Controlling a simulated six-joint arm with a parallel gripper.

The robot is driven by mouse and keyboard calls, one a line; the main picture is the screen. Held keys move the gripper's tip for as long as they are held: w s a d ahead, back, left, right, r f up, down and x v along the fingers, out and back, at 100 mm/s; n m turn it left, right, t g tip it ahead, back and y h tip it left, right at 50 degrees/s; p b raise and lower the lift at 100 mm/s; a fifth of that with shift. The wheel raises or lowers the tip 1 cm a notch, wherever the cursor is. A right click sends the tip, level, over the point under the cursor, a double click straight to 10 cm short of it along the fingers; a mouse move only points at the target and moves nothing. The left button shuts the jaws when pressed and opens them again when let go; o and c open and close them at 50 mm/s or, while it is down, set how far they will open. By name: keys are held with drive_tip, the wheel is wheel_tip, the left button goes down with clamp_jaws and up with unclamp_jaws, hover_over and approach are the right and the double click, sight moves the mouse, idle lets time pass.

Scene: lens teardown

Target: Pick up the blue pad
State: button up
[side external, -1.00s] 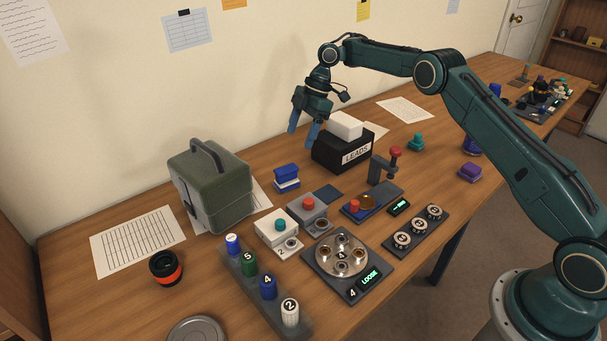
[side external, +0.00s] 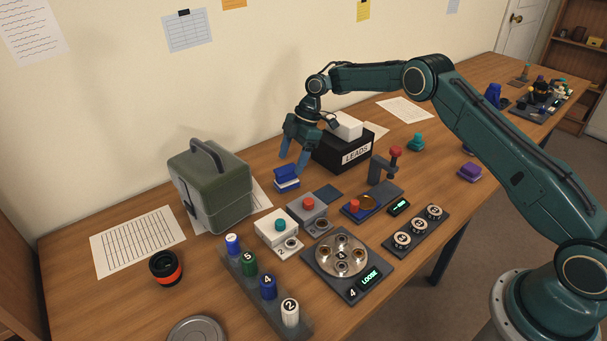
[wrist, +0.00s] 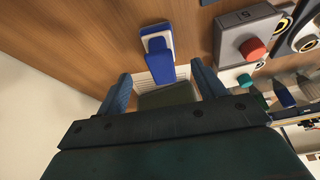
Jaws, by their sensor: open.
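The blue pad (side external: 286,171) is a small blue block on top of a white and blue base (side external: 287,184), on the table between the green case and the black box. In the wrist view the pad (wrist: 160,71) shows at the upper middle, between the lines of my two fingers. My gripper (side external: 292,161) points down, just above and slightly right of the pad. Its blue fingers are apart with nothing between them. The wrist view also shows my gripper (wrist: 161,77) with its fingers spread wide. I cannot tell whether a fingertip touches the pad.
A black LEADS box (side external: 338,155) with a white block (side external: 345,125) on it stands close to the right of my gripper. A green case (side external: 212,185) stands to the left. A grey unit with a red button (side external: 308,204) and a white unit (side external: 275,229) lie in front.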

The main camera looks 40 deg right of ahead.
sight(289, 167)
drive_tip(key=shift+a+f, duration=0.15)
drive_tip(key=shift+f, duration=0.3)
drive_tip(key=shift+x, duration=2.6)
drive_tip(key=shift+s, duration=0.1)
drive_tip(key=c, duration=1.1)
drive_tip(key=shift+r, duration=5.05)
